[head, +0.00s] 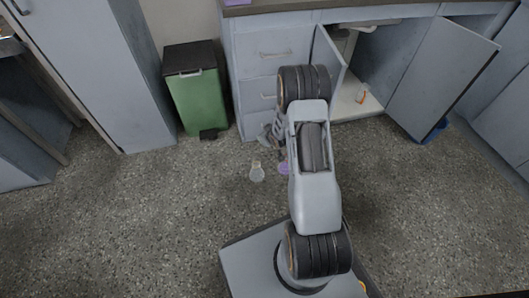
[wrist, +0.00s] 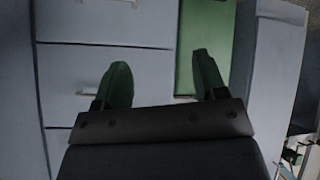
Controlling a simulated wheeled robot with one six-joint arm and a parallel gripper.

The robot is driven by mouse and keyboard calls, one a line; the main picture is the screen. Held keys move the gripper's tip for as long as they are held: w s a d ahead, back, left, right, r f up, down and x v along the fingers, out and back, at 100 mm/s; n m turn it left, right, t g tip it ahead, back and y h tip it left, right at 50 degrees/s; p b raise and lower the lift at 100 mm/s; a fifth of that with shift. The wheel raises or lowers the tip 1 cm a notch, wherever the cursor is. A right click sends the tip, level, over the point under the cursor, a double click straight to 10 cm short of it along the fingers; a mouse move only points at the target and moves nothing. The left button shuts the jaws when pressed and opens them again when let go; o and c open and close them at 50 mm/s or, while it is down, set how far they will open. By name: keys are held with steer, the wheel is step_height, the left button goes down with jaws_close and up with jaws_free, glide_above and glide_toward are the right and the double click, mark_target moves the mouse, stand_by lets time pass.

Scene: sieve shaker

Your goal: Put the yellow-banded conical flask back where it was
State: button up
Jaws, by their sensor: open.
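The open cupboard (head: 350,106) has its doors swung out, the right door (head: 440,80) far into the room. Drawers (head: 262,45) stand left of it. A green bin (head: 197,98) stands further left.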

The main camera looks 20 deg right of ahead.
step_height(320, 180, up, 10)
steer(key=s+a+r+g+h, duration=0.1)
steer(key=s+a+g, duration=0.1)
steer(key=s, duration=0.1)
steer(key=s+a+r+m+g, duration=0.1)
steer(key=s+a+r, duration=0.2)
steer(key=s+r, duration=0.2)
steer(key=s+a+r+g+y, duration=0.1)
steer(key=s+a+r, duration=0.3)
steer(key=s, duration=0.6)
steer(key=s+a+r+m+g, duration=0.1)
steer(key=s+a+r+g, duration=0.1)
steer(key=s+a+r, duration=0.2)
steer(key=s+r, duration=0.2)
steer(key=s, duration=0.1)
steer(key=shift+s+m+g, duration=0.3)
steer(key=shift+s, duration=0.1)
